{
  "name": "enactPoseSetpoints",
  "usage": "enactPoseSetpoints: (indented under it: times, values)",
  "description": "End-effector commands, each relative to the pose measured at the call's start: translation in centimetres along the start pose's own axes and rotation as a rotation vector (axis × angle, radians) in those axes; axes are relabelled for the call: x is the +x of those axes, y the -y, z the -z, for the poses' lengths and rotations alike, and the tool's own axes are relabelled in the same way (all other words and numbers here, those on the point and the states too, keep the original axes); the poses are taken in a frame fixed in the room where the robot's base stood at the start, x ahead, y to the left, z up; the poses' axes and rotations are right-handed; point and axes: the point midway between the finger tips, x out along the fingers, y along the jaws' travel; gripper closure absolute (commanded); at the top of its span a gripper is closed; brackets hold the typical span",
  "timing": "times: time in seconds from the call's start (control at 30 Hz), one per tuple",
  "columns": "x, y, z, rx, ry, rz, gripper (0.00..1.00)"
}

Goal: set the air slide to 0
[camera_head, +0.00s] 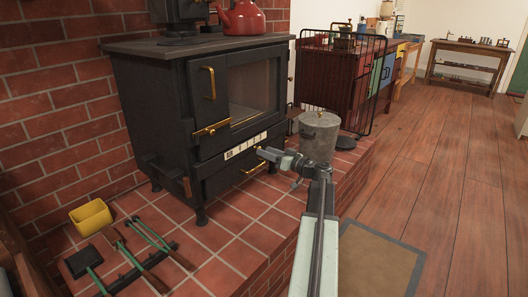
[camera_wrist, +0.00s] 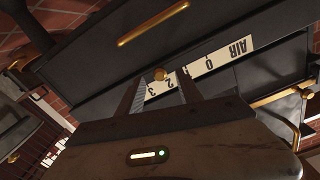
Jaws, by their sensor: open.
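The black stove (camera_head: 150,100) stands against the brick wall, with a white air scale (camera_head: 264,136) low on its front. In the wrist view the scale (camera_wrist: 238,50) appears turned over, showing AIR, 0, 2 and 3; the 1 seems hidden behind a finger. The air slide's small brass knob (camera_wrist: 161,74) sits beside the scale, near the 2 and 3 and away from the 0. My gripper (camera_head: 260,153) is at the stove front by the scale. In the wrist view my gripper (camera_wrist: 160,80) is open, its fingers appearing on either side of the knob. Contact cannot be told.
A grey lidded pot (camera_head: 319,136) stands on the tiled hearth close behind my gripper. A dark wire guard (camera_head: 341,75) is beyond it. A yellow bin (camera_head: 91,217) and hearth tools (camera_head: 150,236) lie at left. A red kettle (camera_head: 241,19) sits on the stove.

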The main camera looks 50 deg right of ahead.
Motion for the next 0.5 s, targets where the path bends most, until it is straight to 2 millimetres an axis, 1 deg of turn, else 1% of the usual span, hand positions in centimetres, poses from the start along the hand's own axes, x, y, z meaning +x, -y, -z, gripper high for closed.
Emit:
enactPoseSetpoints:
  times: [0.03,0.13,0.4,0.43,0.47,0.5]
  values:
    - [0.8,-0.1,0.0,0.000,0.000,0.000,0.57]
    - [1.7,-0.1,0.0,0.000,0.000,0.000,0.57]
    - [1.9,-0.1,0.0,0.000,0.000,-0.001,0.57]
    - [1.9,-0.1,0.0,0.000,0.000,-0.001,0.60]
    - [1.9,-0.1,0.0,0.000,0.000,-0.002,0.68]
    - [1.9,-0.1,0.0,0.000,0.000,-0.002,0.79]
